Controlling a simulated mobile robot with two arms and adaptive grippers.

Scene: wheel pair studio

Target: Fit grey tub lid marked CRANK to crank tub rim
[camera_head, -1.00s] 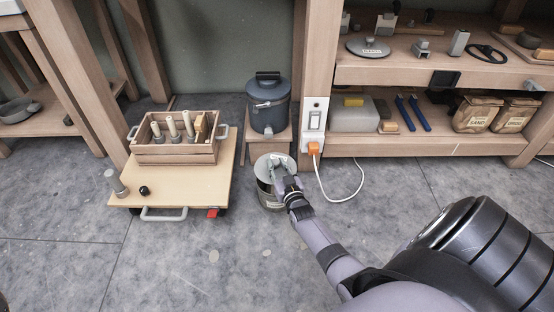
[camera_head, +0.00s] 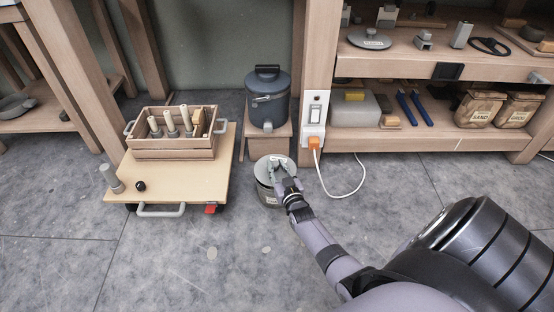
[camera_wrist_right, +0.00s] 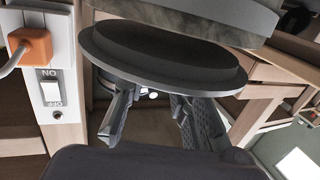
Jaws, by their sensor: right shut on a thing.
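The grey lid (camera_head: 263,164) is a round disc over the mouth of the grey crank tub (camera_head: 268,194), which stands on the floor in the head view. My right gripper (camera_head: 280,174) is shut on the lid from above. In the right wrist view the lid (camera_wrist_right: 170,60) shows as a broad disc with a dark inner face, at the fingertips of the right gripper (camera_wrist_right: 155,98). A curved grey wall beyond it looks like the tub. I cannot tell whether lid and rim touch all round, and the CRANK mark is not readable. My left gripper is out of view.
A lidded blue-grey tub (camera_head: 268,98) stands on a wooden stool behind. A low trolley (camera_head: 190,187) with a wooden crate (camera_head: 172,153) is at left. A switch post with an orange plug (camera_head: 314,143) and white cord is at right. The front floor is clear.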

